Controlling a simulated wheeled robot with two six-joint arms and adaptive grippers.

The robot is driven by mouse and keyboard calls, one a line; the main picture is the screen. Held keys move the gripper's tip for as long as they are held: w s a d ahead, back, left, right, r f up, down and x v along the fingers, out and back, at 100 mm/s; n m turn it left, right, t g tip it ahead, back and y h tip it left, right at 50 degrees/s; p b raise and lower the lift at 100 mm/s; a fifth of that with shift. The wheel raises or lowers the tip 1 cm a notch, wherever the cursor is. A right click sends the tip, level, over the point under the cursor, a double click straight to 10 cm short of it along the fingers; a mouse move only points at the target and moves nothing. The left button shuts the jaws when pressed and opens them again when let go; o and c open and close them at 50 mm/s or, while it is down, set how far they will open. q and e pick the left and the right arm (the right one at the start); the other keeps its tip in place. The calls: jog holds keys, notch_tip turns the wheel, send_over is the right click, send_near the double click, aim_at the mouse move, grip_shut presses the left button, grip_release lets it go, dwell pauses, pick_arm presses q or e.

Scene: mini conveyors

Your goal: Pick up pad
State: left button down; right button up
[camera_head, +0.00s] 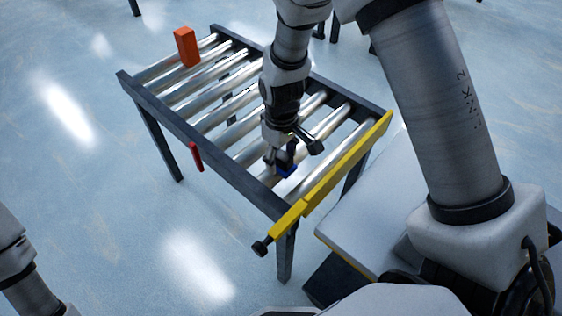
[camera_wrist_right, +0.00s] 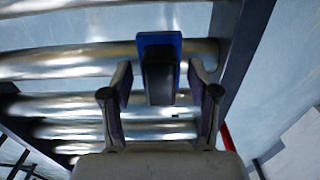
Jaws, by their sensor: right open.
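The pad is a small block with a blue base and a dark raised middle, lying on the conveyor rollers. In the wrist view the pad (camera_wrist_right: 160,72) is between and just beyond the two fingertips. My right gripper (camera_wrist_right: 160,100) is open there, with a finger on each side of the pad and visible gaps. In the head view the right gripper (camera_head: 283,158) is low over the rollers near the yellow end, and the pad's blue part (camera_head: 287,170) shows beside it, partly hidden. My left gripper is out of view; only part of that arm shows at lower left.
The roller conveyor (camera_head: 236,183) has dark side rails and a yellow bar (camera_head: 345,165) across its near end. An orange block (camera_head: 186,47) stands at the far end. A red part (camera_head: 196,157) is on the left rail. The floor around is open.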

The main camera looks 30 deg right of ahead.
aim_at(281, 154)
grip_shut()
notch_tip(281, 154, up, 10)
jog(key=p, duration=0.2)
jog(key=shift+p, duration=0.35)
